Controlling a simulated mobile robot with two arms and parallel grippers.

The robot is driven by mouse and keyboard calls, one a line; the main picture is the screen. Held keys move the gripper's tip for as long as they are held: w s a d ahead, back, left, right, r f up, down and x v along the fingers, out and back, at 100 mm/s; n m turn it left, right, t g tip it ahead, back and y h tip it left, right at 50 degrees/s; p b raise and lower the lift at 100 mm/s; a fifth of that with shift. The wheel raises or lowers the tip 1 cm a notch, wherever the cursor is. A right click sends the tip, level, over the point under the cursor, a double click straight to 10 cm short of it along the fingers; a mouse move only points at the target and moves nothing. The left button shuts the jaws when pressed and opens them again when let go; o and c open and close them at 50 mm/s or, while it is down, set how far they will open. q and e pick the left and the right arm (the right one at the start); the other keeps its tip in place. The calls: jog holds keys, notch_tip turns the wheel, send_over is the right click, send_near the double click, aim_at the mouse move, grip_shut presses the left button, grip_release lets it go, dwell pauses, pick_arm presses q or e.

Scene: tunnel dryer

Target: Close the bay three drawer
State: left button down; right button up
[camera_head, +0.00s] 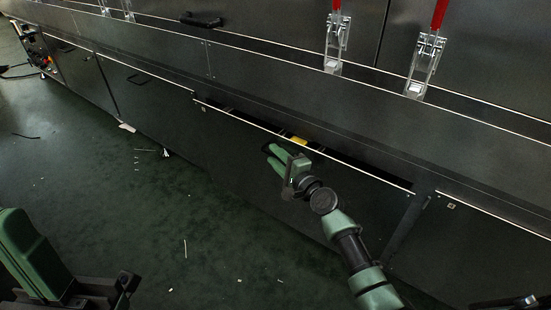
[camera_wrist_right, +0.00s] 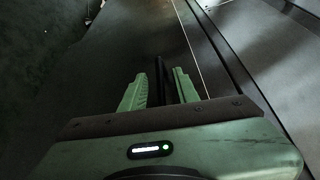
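The bay three drawer (camera_head: 240,160) is a dark front panel in the middle of the head view. It stands slightly open, with a narrow dark gap behind its bright top edge and a yellow item (camera_head: 299,141) showing inside. My right gripper (camera_head: 272,156) is at the drawer's front, just below the top edge. In the right wrist view, its two green fingers (camera_wrist_right: 162,88) stand apart on either side of a dark bar (camera_wrist_right: 161,72), likely the drawer handle. I cannot tell if they touch it. Green and black parts of my left arm (camera_head: 35,260) show at the lower left; its finger state is unclear.
Neighbouring closed panels (camera_head: 140,90) and (camera_head: 470,240) flank the drawer. Red-handled clamps (camera_head: 338,40) stand on the ledge above. The dark green floor (camera_head: 150,210) is mostly clear, with small pale scraps. A cable (camera_head: 15,72) lies at the far left.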

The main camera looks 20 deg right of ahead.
grip_shut()
dwell(1.5)
